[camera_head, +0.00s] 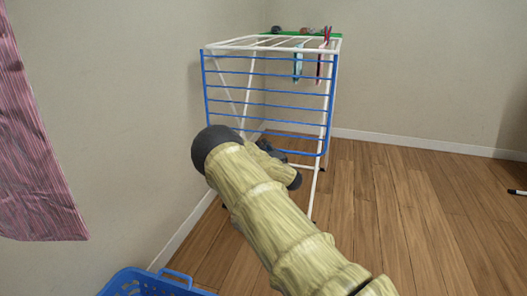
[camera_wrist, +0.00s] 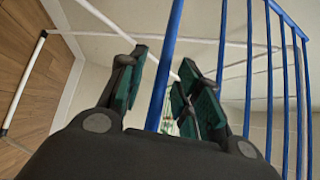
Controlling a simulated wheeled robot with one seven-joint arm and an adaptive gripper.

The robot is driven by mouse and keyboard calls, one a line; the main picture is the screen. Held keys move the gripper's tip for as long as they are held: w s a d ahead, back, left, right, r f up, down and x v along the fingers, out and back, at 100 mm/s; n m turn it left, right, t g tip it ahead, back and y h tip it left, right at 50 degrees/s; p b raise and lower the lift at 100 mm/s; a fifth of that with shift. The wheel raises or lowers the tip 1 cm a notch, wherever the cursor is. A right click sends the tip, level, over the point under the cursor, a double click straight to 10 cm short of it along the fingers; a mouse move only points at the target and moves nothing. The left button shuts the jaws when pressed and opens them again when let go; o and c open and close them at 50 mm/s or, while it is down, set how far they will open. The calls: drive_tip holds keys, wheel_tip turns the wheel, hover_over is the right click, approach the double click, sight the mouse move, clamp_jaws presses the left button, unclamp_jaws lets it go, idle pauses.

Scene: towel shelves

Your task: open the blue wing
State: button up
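The blue wing (camera_head: 265,74) hangs down on the near end of a white drying rack (camera_head: 230,43), its bars running across. In the wrist view its bars show at the right, and its outer blue bar (camera_wrist: 173,50) runs between my fingers. My gripper (camera_wrist: 163,88) is open, with one dark green finger on each side of that bar. A gap shows on the left side; whether the right finger touches the bar I cannot tell. In the head view my arm hides most of my gripper (camera_head: 268,147), near the wing's lower edge.
A teal cloth (camera_head: 297,62) and a red one (camera_head: 320,65) hang on the rack, with a green strip (camera_head: 290,33) at its far top. A wall stands close on the left. A blue basket (camera_head: 150,283) is at the bottom left. Floor on the right is mostly clear.

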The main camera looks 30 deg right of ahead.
drive_tip(key=shift+c, duration=0.2)
clamp_jaws()
drive_tip(key=shift+s+r, duration=0.1)
